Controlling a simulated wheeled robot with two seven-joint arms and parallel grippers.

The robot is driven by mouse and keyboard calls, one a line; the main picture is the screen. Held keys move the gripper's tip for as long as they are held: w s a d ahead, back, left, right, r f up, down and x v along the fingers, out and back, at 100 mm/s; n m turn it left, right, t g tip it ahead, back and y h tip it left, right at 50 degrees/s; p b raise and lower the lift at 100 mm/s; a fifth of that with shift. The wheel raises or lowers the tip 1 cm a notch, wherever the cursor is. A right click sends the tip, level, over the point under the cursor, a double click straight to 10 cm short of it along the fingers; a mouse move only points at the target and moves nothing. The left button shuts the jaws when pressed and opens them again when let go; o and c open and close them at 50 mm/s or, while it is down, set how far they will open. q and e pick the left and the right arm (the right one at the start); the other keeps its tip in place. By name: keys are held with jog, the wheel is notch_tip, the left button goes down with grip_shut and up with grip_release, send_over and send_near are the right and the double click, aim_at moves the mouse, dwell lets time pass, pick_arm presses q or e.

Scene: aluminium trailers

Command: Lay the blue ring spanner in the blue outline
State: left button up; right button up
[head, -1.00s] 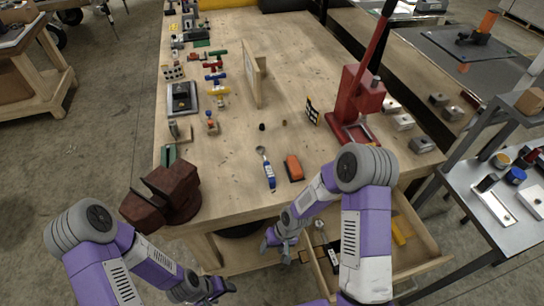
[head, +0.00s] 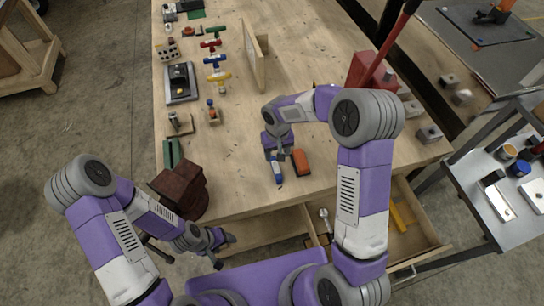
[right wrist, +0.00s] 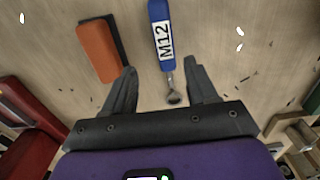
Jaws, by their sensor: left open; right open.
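The blue ring spanner (head: 277,174), with a blue handle and metal end, lies on the bench near its front edge. In the right wrist view its handle (right wrist: 160,30) bears the label M12, and its metal ring end lies between my fingers. My right gripper (right wrist: 161,70) is open above the spanner, a finger on each side, not closed on it. In the head view the right gripper (head: 275,152) partly hides the spanner. My left gripper (head: 222,248) is open and empty in front of the bench. I cannot make out a blue outline in either view.
An orange block (head: 301,162) lies right beside the spanner. An open drawer (head: 412,245) below the bench holds a metal-ended tool (head: 325,215) and a yellow item (head: 398,219). A dark red vise (head: 180,188) is at the front left corner; an upright wooden board (head: 254,60) stands farther back.

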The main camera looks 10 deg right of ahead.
aim_at(275, 163)
jog(key=f, duration=0.6)
jog(key=shift+s+a+f, duration=0.1)
jog(key=shift+a+f, duration=0.25)
jog(key=shift+a, duration=0.05)
grip_shut()
